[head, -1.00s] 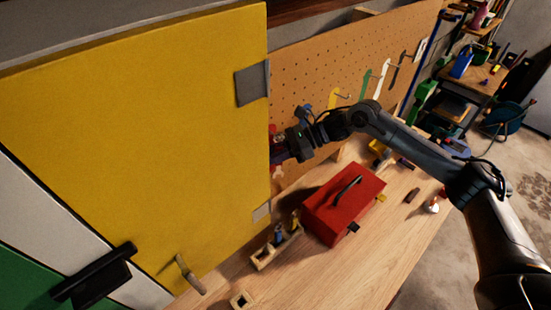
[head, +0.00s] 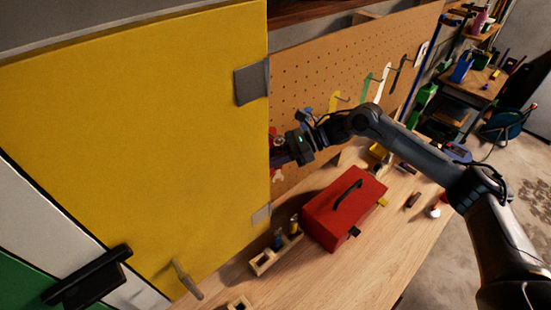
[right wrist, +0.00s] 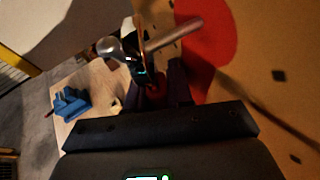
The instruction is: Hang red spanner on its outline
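My right arm reaches across to the brown pegboard (head: 308,85), and its gripper (head: 275,158) is close to the board beside the yellow door's edge. In the right wrist view, the gripper (right wrist: 166,82) has its dark fingers close together with a small red piece, the red spanner (right wrist: 156,92), between them. Most of the spanner is hidden. A large red painted outline (right wrist: 212,45) shows on the board just beyond the fingers. A red shape with a pale notch (head: 277,174) shows below the gripper; I cannot tell if it is spanner or outline. My left gripper is out of view.
A yellow door (head: 130,130) hides the pegboard's left part. A red toolbox (head: 343,210) and a small wooden holder (head: 272,258) stand on the bench (head: 350,275). A metal-headed tool with a wooden handle (right wrist: 172,36) is close to the fingers. Yellow, green and white tool shapes are farther along the board.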

